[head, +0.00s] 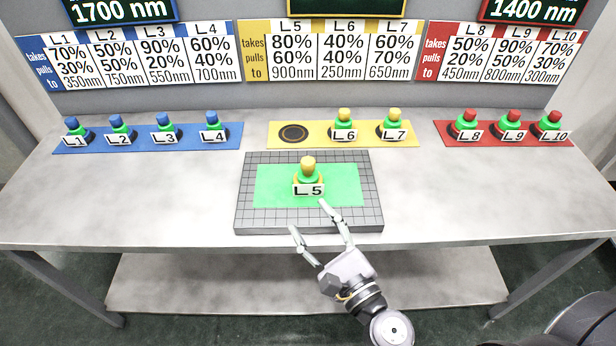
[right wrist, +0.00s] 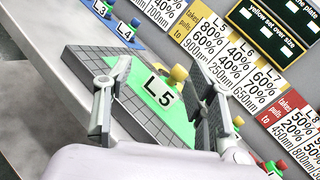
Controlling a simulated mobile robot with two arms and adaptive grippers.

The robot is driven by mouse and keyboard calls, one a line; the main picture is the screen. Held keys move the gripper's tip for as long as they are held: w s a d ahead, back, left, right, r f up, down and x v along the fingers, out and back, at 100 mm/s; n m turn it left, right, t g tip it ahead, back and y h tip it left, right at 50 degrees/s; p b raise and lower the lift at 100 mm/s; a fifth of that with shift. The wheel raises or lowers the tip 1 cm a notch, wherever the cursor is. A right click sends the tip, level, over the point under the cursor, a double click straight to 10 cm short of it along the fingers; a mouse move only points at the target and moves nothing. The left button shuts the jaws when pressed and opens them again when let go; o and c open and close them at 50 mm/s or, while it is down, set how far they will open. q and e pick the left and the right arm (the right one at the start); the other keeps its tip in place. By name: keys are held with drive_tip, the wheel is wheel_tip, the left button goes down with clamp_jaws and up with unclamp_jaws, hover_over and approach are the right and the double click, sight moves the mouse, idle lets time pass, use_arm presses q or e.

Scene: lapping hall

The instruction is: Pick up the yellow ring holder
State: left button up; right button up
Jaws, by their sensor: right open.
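The yellow-topped holder L5 (head: 308,170) stands upright on a green patch (head: 264,190) of the grey gridded plate (head: 250,220), with a white label facing me. It also shows in the right wrist view (right wrist: 163,90), between the two fingers. My right gripper (head: 309,217) is open and empty, in front of L5 and apart from it, over the plate's front part. Two more yellow-topped holders, L6 (head: 344,120) and L7 (head: 395,121), stand on the yellow strip (head: 280,143) behind. My left gripper is in neither view.
The yellow strip has an empty dark round spot (head: 293,133) at its left. A blue strip (head: 62,149) with blue-topped holders is at left, a red strip (head: 450,141) with red-topped holders at right. Signs hang behind. The table (head: 480,200) is clear on both sides of the plate.

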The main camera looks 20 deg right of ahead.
drive_tip(key=d+f+m+h, duration=0.2)
drive_tip(key=d+m+h, duration=0.2)
drive_tip(key=m, duration=0.4)
drive_tip(key=p, duration=0.5)
approach(310, 169)
drive_tip(key=w, duration=0.5)
drive_tip(key=shift+w+d, duration=0.15)
drive_tip(key=shift+w, duration=0.15)
drive_tip(key=w, duration=0.5)
drive_tip(key=shift+w+r, duration=0.15)
drive_tip(key=shift+w, duration=0.5)
drive_tip(key=shift+s, duration=0.1)
drive_tip(key=shift+c, duration=0.6)
clamp_jaws()
